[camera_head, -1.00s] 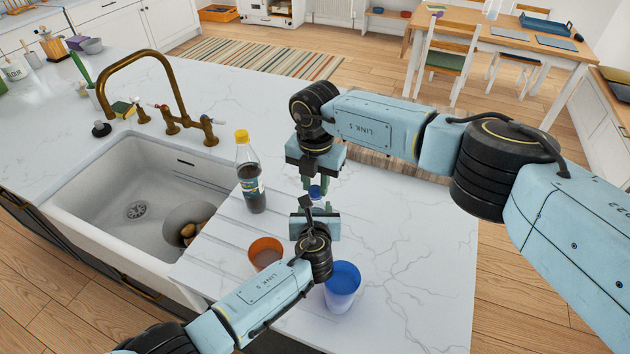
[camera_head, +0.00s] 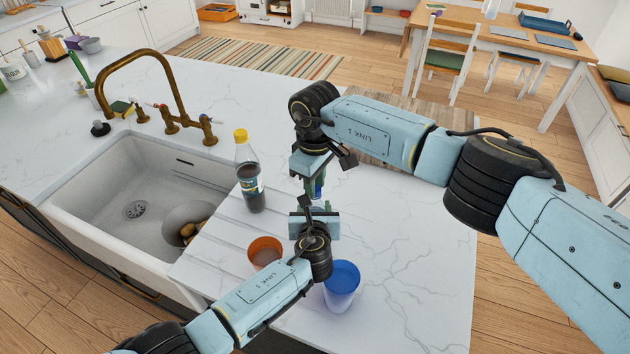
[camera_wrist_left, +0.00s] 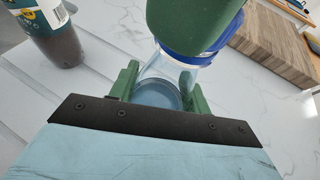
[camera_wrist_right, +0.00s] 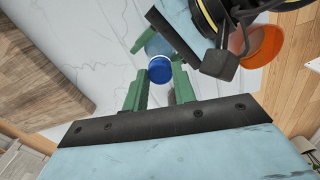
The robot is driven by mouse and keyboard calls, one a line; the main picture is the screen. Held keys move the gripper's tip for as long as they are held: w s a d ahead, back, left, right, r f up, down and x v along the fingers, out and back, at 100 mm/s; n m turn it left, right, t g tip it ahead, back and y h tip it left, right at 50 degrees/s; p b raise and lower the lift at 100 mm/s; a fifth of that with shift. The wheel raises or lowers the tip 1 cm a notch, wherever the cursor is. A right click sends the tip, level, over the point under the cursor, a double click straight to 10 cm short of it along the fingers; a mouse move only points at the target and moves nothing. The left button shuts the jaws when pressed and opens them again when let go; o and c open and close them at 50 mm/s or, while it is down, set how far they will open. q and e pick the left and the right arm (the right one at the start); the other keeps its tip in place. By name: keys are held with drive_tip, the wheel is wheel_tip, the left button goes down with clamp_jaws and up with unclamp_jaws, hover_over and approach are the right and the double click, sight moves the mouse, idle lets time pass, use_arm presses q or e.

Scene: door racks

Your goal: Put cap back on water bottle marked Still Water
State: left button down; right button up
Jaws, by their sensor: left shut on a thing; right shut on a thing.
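The clear water bottle (camera_wrist_left: 158,92) is between the green fingers of my left gripper (camera_head: 315,207), which is shut on it low over the worktop. No label can be read on it. My right gripper (camera_head: 316,188) is directly above, pointing down, shut on the blue cap (camera_wrist_right: 160,70). In the left wrist view the blue cap (camera_wrist_left: 188,55) shows at the bottle's top, partly hidden by a green finger. The cap is over the bottle's mouth and looks in contact; how far it is seated cannot be seen.
A dark bottle with a yellow cap (camera_head: 249,180) stands left of the grippers. An orange cup (camera_head: 265,252) and a blue cup (camera_head: 342,287) stand near the left arm. The sink (camera_head: 110,185) lies left. The worktop at right (camera_head: 420,240) is clear.

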idle(0.3)
drive_tip(key=o, duration=0.9)
drive_tip(key=shift+s+a+r, duration=0.1)
drive_tip(key=shift+r, duration=2.2)
